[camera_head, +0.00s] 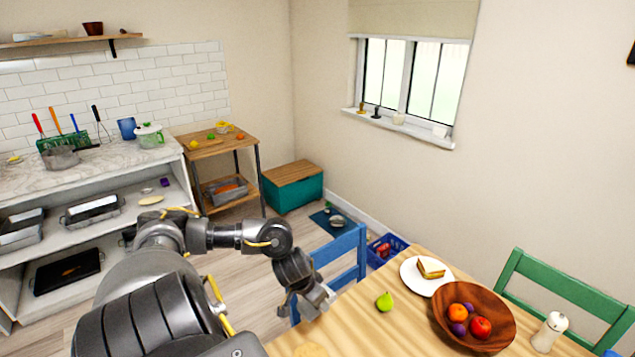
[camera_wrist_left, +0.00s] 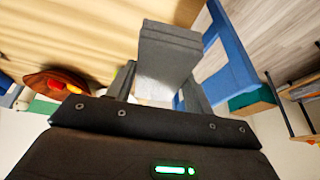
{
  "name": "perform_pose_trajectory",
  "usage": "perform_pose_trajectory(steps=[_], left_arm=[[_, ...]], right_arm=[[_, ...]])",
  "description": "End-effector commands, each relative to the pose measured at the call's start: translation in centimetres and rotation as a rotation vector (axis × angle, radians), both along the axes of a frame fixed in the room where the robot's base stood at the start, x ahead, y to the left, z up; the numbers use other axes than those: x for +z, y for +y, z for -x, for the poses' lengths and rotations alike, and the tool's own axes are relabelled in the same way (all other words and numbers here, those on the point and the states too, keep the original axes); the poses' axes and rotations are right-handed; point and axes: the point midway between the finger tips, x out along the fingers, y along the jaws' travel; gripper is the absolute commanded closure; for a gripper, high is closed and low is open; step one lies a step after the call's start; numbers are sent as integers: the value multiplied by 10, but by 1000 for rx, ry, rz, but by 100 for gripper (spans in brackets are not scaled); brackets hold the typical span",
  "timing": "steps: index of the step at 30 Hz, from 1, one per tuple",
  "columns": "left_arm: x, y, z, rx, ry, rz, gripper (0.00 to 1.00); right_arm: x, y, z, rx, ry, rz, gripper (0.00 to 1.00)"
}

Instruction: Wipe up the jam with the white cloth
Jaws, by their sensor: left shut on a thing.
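My left gripper (camera_head: 316,300) is over the left edge of the wooden table (camera_head: 385,335), beside the blue chair. In the left wrist view, a folded cloth (camera_wrist_left: 168,62) sits between the two fingers, grey in shade and paler near the palm. The gripper is shut on it; I take it for the white cloth. In the head view the cloth is hard to tell from the gripper. I cannot make out the jam in either view. My right gripper is not in view.
A blue chair (camera_head: 345,255) and a green chair (camera_head: 560,290) stand at the table.

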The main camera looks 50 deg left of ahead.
Motion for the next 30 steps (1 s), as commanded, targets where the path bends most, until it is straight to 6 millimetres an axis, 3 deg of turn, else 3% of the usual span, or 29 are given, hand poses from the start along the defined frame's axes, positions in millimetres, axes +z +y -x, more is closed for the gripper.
perform_pose_trajectory(steps=[1, 4, 8, 13, 23, 30], left_arm=[[0, 0, 0, 0, 0, 0, 52], [0, 0, 0, 0, 0, 0, 65], [0, -3, -2, -5, -1, 1, 66], [3, -28, -15, -56, -8, 3, 66], [32, -143, -57, -352, -12, -2, 66], [75, -226, -68, -678, -9, -9, 66]], right_arm=[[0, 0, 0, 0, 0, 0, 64], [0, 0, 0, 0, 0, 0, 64], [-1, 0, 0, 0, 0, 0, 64], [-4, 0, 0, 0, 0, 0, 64], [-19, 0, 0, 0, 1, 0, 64], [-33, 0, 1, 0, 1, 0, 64]])
